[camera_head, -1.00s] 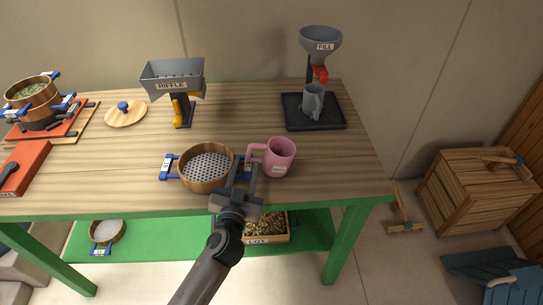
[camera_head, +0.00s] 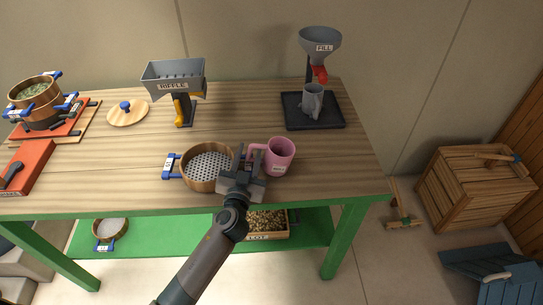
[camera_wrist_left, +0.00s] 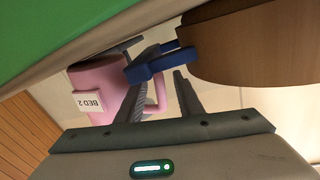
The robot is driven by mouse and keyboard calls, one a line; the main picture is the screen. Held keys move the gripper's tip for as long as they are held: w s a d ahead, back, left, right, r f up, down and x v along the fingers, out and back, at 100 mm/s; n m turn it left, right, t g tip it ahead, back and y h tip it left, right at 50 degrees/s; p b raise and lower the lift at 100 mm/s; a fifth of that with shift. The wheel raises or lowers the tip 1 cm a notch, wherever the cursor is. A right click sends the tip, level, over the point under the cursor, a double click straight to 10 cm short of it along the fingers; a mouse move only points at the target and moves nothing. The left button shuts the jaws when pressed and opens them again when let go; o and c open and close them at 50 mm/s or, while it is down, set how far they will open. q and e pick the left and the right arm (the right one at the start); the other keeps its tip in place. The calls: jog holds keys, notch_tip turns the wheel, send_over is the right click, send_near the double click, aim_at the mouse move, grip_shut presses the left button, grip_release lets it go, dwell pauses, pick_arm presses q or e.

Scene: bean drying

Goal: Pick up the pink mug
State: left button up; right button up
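The pink mug (camera_head: 279,157) stands upright on the table near its front edge, its handle on the left side. In the left wrist view the mug (camera_wrist_left: 95,88) shows a label reading BED 2. My left gripper (camera_head: 244,156) is open beside the handle, between the mug and the round wooden sieve. In the left wrist view, part of the handle shows between the fingers (camera_wrist_left: 160,85), beyond them or level with them; I cannot tell which. I see no grip on the mug. My right gripper is not in view.
The sieve (camera_head: 208,169) stands close left of my gripper. Its blue handle (camera_wrist_left: 160,62) lies very near my fingers. A grey mug (camera_head: 312,101) stands on a black tray (camera_head: 325,122) under a funnel (camera_head: 320,40). The table right of the pink mug is clear.

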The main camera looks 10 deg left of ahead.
aim_at(251, 145)
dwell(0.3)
pick_arm(q)
grip_shut()
jog(key=shift+r, duration=0.1)
jog(key=shift+r, duration=0.55)
jog(key=r, duration=0.3)
jog(key=shift+s+d, duration=0.2)
jog(key=shift+d, duration=0.2)
jog(key=s+d+r+b, duration=0.3)
jog(key=s+d+r, duration=0.2)
jog(key=d, duration=0.4)
jog(key=shift+d+r, duration=0.25)
jog(key=shift+r, duration=0.6)
